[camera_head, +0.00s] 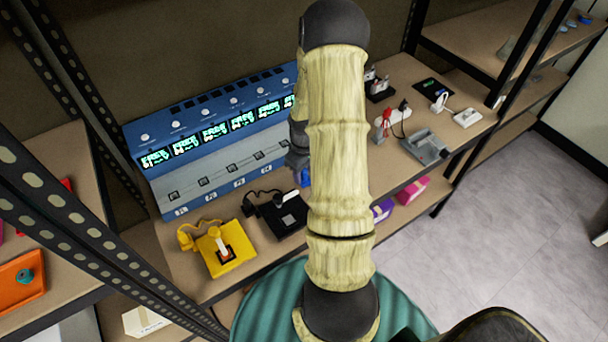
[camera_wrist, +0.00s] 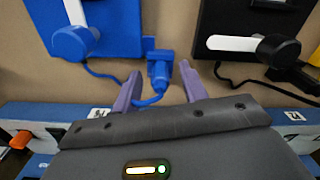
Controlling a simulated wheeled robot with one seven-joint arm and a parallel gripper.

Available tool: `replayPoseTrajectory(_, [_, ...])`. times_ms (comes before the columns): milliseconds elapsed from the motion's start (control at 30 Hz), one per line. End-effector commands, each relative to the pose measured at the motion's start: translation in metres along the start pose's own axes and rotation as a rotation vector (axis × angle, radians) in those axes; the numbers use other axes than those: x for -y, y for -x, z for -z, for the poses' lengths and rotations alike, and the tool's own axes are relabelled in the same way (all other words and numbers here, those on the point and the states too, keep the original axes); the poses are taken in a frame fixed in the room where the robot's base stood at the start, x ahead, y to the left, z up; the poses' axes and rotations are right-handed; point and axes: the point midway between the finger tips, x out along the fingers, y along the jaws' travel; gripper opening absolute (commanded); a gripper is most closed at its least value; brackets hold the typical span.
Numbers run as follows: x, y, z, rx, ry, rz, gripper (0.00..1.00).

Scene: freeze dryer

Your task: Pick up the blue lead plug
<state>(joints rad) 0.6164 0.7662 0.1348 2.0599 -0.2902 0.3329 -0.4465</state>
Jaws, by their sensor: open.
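The blue lead plug (camera_wrist: 160,66) lies on the tan shelf in the wrist view, with its blue cord curling beside it. The cord runs toward a blue box (camera_wrist: 112,22) with a white lever. My gripper (camera_wrist: 158,72) is open, with its two purple fingers on either side of the plug. A gap shows between the plug and each finger; I cannot tell the height difference. In the head view my arm hides the plug and most of the gripper; a small bit of blue (camera_head: 305,177) shows beside the arm.
A black box (camera_wrist: 238,42) with a white lever and black cord is close on the right in the wrist view. A blue-grey instrument panel (camera_head: 215,150) stands at the shelf's back. A yellow box (camera_head: 222,252) is to the left, and a grey device (camera_head: 426,146) to the right.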

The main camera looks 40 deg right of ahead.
Motion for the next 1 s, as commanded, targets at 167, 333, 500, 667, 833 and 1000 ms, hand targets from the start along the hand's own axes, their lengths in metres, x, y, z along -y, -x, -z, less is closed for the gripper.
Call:
replayPoseTrajectory(167, [0.0,0.0,0.0,0.0,0.001,0.0,0.27])
replayPoseTrajectory(333, [0.001,0.0,0.001,0.0,0.002,0.0,0.0])
replayPoseTrajectory(500, [0.001,0.0,0.001,0.0,0.002,0.0,0.0])
replayPoseTrajectory(667, [0.001,0.004,0.001,-0.001,0.002,-0.001,0.0])
replayPoseTrajectory(833, [0.0,0.022,0.002,-0.004,0.001,-0.002,0.0])
replayPoseTrajectory(1000, [0.0,0.054,0.001,-0.004,0.002,-0.003,0.0])
